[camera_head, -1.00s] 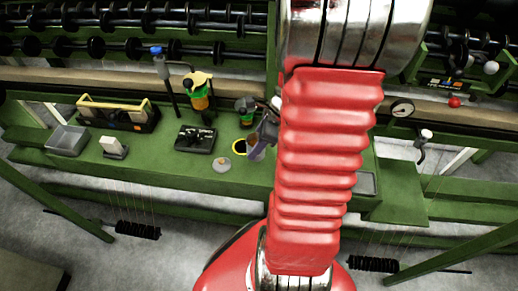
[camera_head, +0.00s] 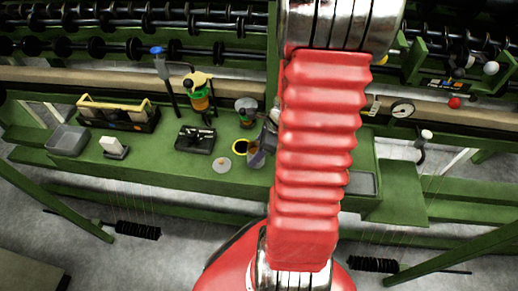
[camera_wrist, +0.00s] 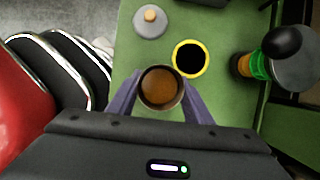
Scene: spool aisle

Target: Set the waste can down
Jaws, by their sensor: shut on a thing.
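The waste can (camera_wrist: 160,88) is a round, open-topped can with a brown inside. In the wrist view it sits between the two purple fingers of my gripper (camera_wrist: 161,98), which is shut on it. In the head view the can (camera_head: 256,158) shows small and partly covered beside my gripper (camera_head: 262,148), over the green bench (camera_head: 190,168). A black round opening with a yellow ring (camera_wrist: 190,58) lies just beyond the can, to the right in the wrist view. I cannot tell whether the can's base touches the bench.
A grey lid with a knob (camera_wrist: 150,20) lies left of the yellow ring. A green and orange bottle-like thing (camera_wrist: 252,65) stands at the right. A black tray (camera_head: 195,139), a white block on a stand (camera_head: 113,148) and a grey bin (camera_head: 68,140) stand further left.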

